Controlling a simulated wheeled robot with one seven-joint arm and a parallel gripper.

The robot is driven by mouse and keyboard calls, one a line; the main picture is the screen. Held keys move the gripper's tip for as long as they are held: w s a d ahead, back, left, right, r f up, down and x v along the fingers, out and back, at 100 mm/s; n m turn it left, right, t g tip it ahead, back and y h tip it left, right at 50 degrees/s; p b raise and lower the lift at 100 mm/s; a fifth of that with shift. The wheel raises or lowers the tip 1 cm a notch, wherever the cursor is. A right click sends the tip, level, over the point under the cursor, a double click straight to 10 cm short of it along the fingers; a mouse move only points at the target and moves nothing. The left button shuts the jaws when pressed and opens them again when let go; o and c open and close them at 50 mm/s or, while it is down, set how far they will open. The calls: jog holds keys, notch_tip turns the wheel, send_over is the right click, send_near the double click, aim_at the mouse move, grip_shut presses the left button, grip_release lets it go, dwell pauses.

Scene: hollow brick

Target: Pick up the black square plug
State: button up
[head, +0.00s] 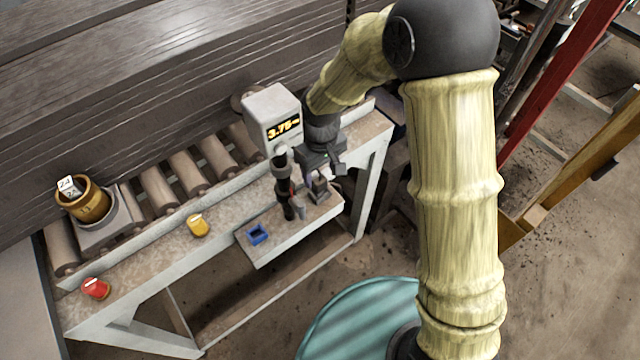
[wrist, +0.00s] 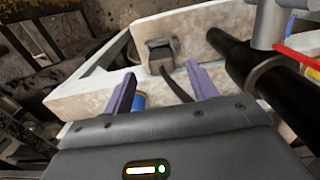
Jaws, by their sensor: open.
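The black square plug (wrist: 160,54) looks like a dark grey block on the pale ledge in the wrist view. A dark cable-like strip runs from near it toward my gripper. It also shows in the head view (head: 319,189) on the small shelf, just below my gripper. My gripper (wrist: 161,72) is open and empty, with its two purple fingers apart. The plug lies beyond the fingertips, roughly in line with the gap between them. In the head view, my gripper (head: 324,174) hangs over the right part of the shelf, partly covering the plug's surroundings.
A black post (head: 286,190) stands close left of my gripper; it also shows in the wrist view (wrist: 245,65). A display box (head: 270,110) reading 3.75 stands behind. A blue square ring (head: 257,234), yellow piece (head: 198,226), red piece (head: 95,288) and brown pot (head: 88,203) lie left.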

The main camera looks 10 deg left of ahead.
aim_at(320, 180)
jog(key=shift+a+f+p, duration=0.15)
jog(key=shift+f+p, duration=0.6)
jog(key=shift+f, duration=1.55)
jog(key=c, duration=1.1)
jog(key=shift+o, duration=0.2)
jog(key=shift+r, duration=0.1)
notch_tip(320, 180, up, 10)
jog(key=shift+f+b, duration=0.1)
jog(key=shift+b, duration=1.05)
